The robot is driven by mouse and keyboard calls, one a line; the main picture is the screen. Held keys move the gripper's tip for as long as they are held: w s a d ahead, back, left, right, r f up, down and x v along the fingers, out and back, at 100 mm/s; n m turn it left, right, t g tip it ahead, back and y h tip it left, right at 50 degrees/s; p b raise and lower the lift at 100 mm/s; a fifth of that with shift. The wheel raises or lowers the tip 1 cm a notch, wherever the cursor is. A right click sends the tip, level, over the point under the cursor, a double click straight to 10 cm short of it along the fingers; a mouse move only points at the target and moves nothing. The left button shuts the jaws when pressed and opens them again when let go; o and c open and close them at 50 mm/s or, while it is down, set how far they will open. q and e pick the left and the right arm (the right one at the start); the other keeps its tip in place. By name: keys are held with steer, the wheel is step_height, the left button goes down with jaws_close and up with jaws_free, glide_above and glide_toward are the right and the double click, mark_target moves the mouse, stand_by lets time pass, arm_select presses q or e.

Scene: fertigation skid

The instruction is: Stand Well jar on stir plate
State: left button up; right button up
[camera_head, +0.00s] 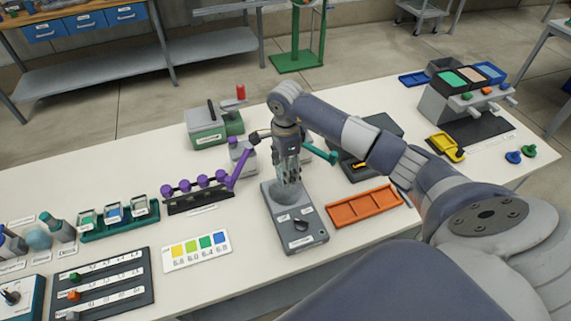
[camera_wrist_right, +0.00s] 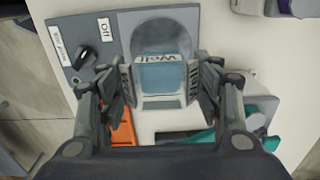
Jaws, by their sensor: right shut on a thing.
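The stir plate (camera_head: 308,238) is a grey box on the white table with a round pad at its far end and a knob and "Off" label at its near end. My right gripper (camera_head: 289,178) points down over that pad. In the right wrist view, my right gripper (camera_wrist_right: 160,82) is shut on the Well jar (camera_wrist_right: 163,72), a clear jar with bluish contents and a "Well" label. The jar is upright over the pad of the stir plate (camera_wrist_right: 112,30); I cannot tell whether its base touches. The fingers mostly hide it in the head view. My left gripper is not in view.
An orange tray (camera_head: 364,206) lies right of the stir plate. A dark rack with purple-topped items (camera_head: 200,194) and a colour chart (camera_head: 196,250) are to the left. A purple lever (camera_head: 242,168) and a teal handle (camera_head: 320,152) stand close to my gripper.

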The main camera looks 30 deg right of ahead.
step_height(320, 180, down, 2)
steer(key=shift+f+b, duration=0.1)
steer(key=shift+b, duration=0.4)
step_height(320, 180, down, 2)
steer(key=shift+f+b, duration=0.25)
steer(key=shift+b, duration=0.7)
steer(key=shift+f+b, duration=0.5)
steer(key=shift+f, duration=0.1)
steer(key=o, duration=1.2)
